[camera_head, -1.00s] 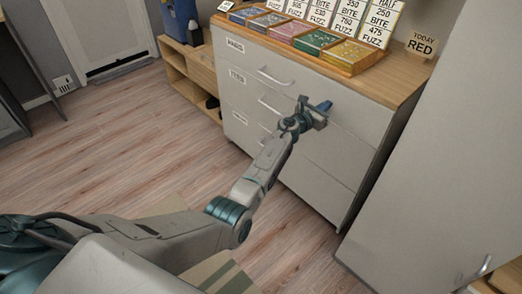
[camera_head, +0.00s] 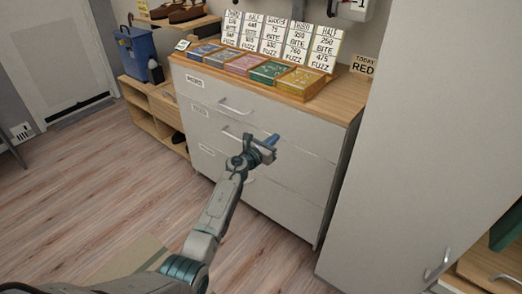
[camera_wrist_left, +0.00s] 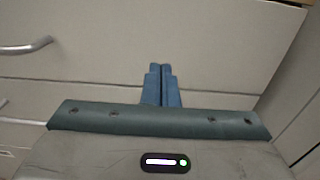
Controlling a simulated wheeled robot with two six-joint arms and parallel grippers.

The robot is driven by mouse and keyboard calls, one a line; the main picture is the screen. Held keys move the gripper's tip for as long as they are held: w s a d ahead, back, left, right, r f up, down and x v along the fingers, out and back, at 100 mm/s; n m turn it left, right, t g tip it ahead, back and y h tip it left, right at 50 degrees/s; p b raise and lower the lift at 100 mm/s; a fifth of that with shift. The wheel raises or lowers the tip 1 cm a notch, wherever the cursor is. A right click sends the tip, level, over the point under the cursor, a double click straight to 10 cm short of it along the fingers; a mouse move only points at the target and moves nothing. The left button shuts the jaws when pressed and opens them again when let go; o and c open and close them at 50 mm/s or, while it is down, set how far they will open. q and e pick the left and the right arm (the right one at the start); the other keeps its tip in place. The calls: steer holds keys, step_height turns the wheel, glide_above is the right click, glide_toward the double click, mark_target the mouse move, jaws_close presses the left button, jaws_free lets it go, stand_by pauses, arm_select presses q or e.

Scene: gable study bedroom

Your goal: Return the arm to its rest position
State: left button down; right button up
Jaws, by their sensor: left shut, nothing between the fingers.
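My left arm reaches from the bottom of the head view toward a grey chest of drawers (camera_head: 285,160). My left gripper (camera_head: 272,139) is in front of the drawer fronts, shut and empty. In the left wrist view its two blue fingers (camera_wrist_left: 161,85) are together with nothing between them, with a drawer front behind them. Whether the fingertips touch the drawer front cannot be told. My right gripper is not in view.
On the chest top stand several coloured boxes (camera_head: 243,64) and number cards (camera_head: 270,38). A tall grey cabinet (camera_head: 415,130) stands at the right. A low wooden shelf (camera_head: 155,112) and blue bin (camera_head: 150,55) are at the left. The wooden floor (camera_head: 90,190) at left is open.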

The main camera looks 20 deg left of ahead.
arm_select(q)
steer(key=p+v, duration=0.1)
steer(key=v, duration=0.6)
arm_select(e)
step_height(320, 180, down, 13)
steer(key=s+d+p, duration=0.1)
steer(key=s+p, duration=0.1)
steer(key=p, duration=0.1)
arm_select(q)
steer(key=s+a+f+n+g+y+p, duration=0.1)
steer(key=s+a+f+n+g+y, duration=0.3)
steer(key=s+f+n, duration=1)
steer(key=s+a+f+n+g+y+p, duration=0.1)
steer(key=s+a+f+n+y, duration=0.4)
steer(key=s+f+n, duration=0.9)
steer(key=s+f+n+g+p, duration=0.1)
steer(key=s+f+n+g, duration=0.2)
steer(key=s, duration=0.8)
steer(key=s+a+f+n+g+h+p, duration=0.1)
steer(key=s+f+n+g, duration=0.2)
steer(key=s+f+n, duration=0.2)
steer(key=s+f+n+g, duration=0.4)
steer(key=s+f, duration=0.5)
steer(key=s, duration=0.8)
steer(key=shift+s+a+p, duration=0.2)
steer(key=shift+p, duration=0.2)
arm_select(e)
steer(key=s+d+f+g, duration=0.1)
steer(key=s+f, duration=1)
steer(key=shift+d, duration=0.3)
